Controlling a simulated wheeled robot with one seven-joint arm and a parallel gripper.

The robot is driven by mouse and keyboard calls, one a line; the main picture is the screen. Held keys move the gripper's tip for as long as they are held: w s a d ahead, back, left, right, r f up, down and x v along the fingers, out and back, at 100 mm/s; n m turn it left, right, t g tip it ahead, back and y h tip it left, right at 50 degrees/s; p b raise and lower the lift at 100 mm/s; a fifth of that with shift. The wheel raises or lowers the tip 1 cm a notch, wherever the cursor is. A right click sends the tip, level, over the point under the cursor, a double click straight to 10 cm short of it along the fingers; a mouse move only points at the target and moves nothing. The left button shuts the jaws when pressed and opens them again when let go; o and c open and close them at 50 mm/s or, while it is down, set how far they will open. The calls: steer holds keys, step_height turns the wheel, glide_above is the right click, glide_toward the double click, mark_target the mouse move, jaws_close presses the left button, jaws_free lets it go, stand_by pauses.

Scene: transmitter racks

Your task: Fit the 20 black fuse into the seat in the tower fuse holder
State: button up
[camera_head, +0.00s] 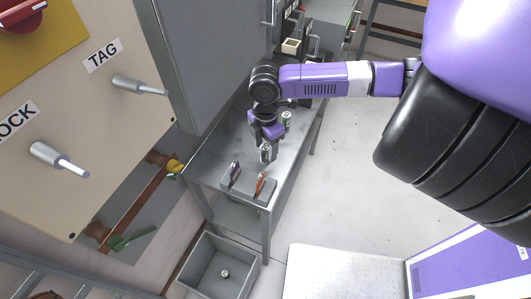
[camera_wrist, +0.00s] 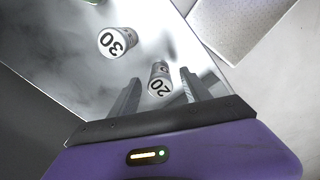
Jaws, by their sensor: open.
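My gripper (camera_wrist: 160,75) is open over the grey table, its two fingers apart. The fuse marked 20 (camera_wrist: 158,86), a light cylinder with a dark number, shows in the gap between the fingers; I see no grip on it. I cannot make out the fuse seat for certain.
The narrow grey table (camera_head: 218,150) has a grey block (camera_head: 245,187) at its near end, holding a purple and an orange piece. A grey bin (camera_head: 205,270) stands on the floor below. A tall grey cabinet (camera_head: 205,60) borders the table at left.

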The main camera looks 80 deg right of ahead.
jaws_close()
steer(key=shift+r, duration=0.1)
